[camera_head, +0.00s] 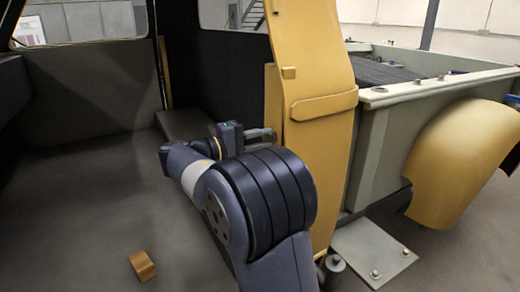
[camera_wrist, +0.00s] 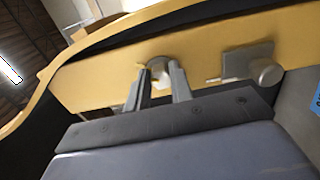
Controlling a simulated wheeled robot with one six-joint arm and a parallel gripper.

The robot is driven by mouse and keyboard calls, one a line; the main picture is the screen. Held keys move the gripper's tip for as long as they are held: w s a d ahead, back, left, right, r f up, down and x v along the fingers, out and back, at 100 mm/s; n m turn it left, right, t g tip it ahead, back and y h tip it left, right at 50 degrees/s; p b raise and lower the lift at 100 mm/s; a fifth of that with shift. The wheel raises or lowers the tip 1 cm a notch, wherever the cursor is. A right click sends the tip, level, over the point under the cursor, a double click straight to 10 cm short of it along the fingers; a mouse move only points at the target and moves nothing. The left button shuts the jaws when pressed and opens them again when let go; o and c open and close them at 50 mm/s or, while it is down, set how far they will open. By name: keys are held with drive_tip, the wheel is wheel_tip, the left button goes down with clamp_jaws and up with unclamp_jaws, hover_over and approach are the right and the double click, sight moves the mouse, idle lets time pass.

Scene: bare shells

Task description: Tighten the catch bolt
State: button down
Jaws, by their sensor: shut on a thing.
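The yellow door panel (camera_head: 318,140) stands upright at the middle of the head view. Its edge (camera_wrist: 100,80) crosses the wrist view. A round pale bolt head, which I take as the catch bolt (camera_wrist: 159,69), sits on this edge. My gripper (camera_wrist: 160,80) has one finger on each side of the bolt head and is shut on it. In the head view my gripper (camera_head: 268,134) reaches the door's inner side. The bolt is hidden there. How far the bolt is screwed in cannot be told.
A bracket with a round knob (camera_wrist: 265,72) sits right of my gripper on the same edge. A brown block (camera_head: 143,265) lies on the open floor at lower left. A grey truck bed (camera_head: 420,90) and a yellow fender (camera_head: 463,160) stand at the right.

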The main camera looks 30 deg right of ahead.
drive_tip(key=shift+m+b, duration=0.5)
drive_tip(key=shift+m, duration=0.1)
drive_tip(key=shift+f, duration=0.1)
drive_tip(key=c, duration=1.3)
unclamp_jaws()
drive_tip(key=shift+o, duration=0.2)
drive_tip(key=a, duration=1)
drive_tip(key=shift+s+a+p, duration=0.2)
drive_tip(key=shift+a+p, duration=0.15)
drive_tip(key=shift+a, duration=0.05)
drive_tip(key=d, duration=1.1)
drive_tip(key=shift+w+b, duration=0.2)
drive_tip(key=shift+b, duration=0.15)
drive_tip(key=shift+a+p, duration=0.1)
drive_tip(key=shift+p, duration=0.2)
drive_tip(key=shift+b, duration=0.45)
